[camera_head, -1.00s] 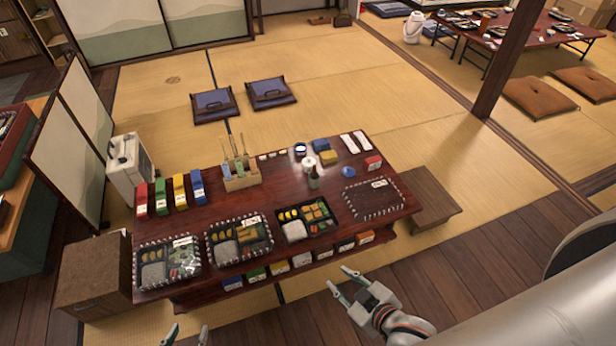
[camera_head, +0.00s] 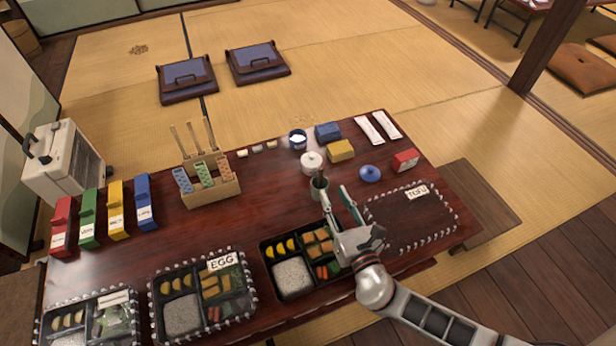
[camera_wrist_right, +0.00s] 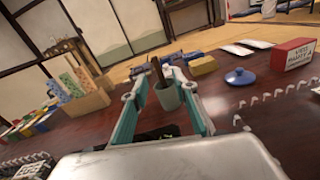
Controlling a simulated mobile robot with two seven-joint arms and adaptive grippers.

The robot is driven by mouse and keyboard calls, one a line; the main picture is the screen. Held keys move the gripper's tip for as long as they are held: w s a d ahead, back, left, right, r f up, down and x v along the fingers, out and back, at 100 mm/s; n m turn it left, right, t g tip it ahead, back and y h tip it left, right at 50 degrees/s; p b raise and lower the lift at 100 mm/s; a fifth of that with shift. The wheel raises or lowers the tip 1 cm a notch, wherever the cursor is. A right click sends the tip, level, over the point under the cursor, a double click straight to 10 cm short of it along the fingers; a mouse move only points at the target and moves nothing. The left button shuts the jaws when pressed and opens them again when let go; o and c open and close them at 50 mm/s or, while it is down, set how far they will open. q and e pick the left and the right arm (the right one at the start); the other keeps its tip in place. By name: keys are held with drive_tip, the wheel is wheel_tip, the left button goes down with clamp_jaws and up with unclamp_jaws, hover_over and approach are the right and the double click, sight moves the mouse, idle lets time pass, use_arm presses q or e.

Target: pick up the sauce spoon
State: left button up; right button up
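A small grey-green cup (camera_head: 319,188) stands on the dark red table (camera_head: 240,222), with a dark upright handle, apparently the sauce spoon (camera_head: 319,175), sticking out of it. My right gripper (camera_head: 334,207) is open, just on the near side of the cup, above the food box. In the right wrist view, the cup (camera_wrist_right: 168,97) and the dark spoon handle (camera_wrist_right: 157,70) show between the two spread fingers (camera_wrist_right: 160,80), with nothing gripped. The spoon's lower part is hidden in the cup. My left gripper is not in view.
A white lidded pot (camera_head: 311,162), a blue lid (camera_head: 370,173) and a yellow block (camera_head: 341,150) stand near the cup. An open food box (camera_head: 272,277) lies under my right gripper. A dark mat (camera_head: 385,222) lies to its right, and a wooden holder (camera_head: 215,188) stands left.

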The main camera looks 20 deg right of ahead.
sight(321, 177)
drive_tip(key=shift+w+a+f+n+y+b, duration=0.2)
drive_tip(key=shift+w+f+n, duration=0.1)
drive_tip(key=shift+f+n, duration=0.25)
drive_tip(key=shift+w+a+f+n+y+b, duration=0.2)
drive_tip(key=shift+w+f+n, duration=0.1)
drive_tip(key=shift+f+n, duration=0.2)
drive_tip(key=shift+w, duration=0.35)
drive_tip(key=w, duration=0.2)
drive_tip(key=w+b, duration=0.1)
drive_tip(key=w, duration=0.3)
drive_tip(key=shift+w+d+r, duration=0.25)
drive_tip(key=shift+w+r, duration=0.05)
drive_tip(key=shift+r, duration=0.05)
drive_tip(key=shift+w, duration=0.4)
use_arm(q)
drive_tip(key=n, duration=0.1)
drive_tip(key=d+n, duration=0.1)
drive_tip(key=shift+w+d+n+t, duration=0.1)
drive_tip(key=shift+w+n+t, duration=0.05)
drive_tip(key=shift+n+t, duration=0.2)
use_arm(e)
drive_tip(key=shift+r, duration=0.1)
clamp_jaws()
